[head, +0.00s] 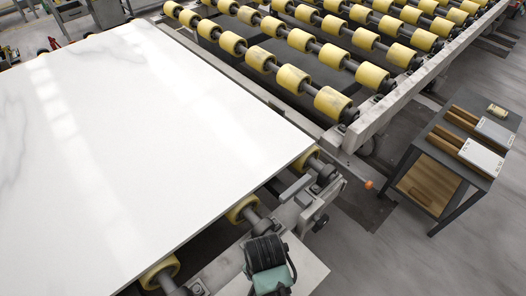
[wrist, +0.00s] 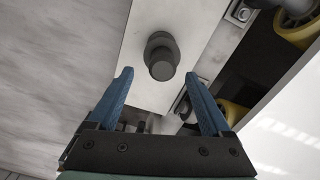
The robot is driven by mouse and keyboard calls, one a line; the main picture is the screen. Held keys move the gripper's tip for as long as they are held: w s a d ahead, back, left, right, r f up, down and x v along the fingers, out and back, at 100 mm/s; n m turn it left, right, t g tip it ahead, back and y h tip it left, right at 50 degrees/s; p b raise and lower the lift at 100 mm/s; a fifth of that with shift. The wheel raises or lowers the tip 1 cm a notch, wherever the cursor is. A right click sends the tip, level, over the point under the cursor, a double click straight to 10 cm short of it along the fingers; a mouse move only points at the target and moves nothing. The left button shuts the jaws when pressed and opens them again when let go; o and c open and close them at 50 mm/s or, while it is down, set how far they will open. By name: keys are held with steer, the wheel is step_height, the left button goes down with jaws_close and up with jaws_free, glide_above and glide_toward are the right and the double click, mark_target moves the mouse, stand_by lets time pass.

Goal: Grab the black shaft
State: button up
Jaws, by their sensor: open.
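The black shaft (wrist: 161,60) shows in the wrist view as a short, dark grey stepped cylinder. It stands out from a pale plate (wrist: 143,92) and points roughly toward the camera. My gripper (wrist: 158,75) has two blue fingers, spread wide with a clear gap. The shaft appears in the gap between and just beyond the fingertips, and neither finger visibly touches it. In the head view, part of my dark and teal arm (head: 268,262) is at the bottom centre. I cannot make out the fingers or surely pick out the shaft there.
A large white stone slab (head: 130,130) lies on a conveyor with yellow rollers (head: 292,78). Its edge is close to my arm. A metal frame rail (head: 395,100) runs at the right.

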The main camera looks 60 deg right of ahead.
steer(key=shift+w+f, duration=0.2)
steer(key=shift+f, duration=2.3)
jaws_close()
steer(key=shift+d, duration=0.1)
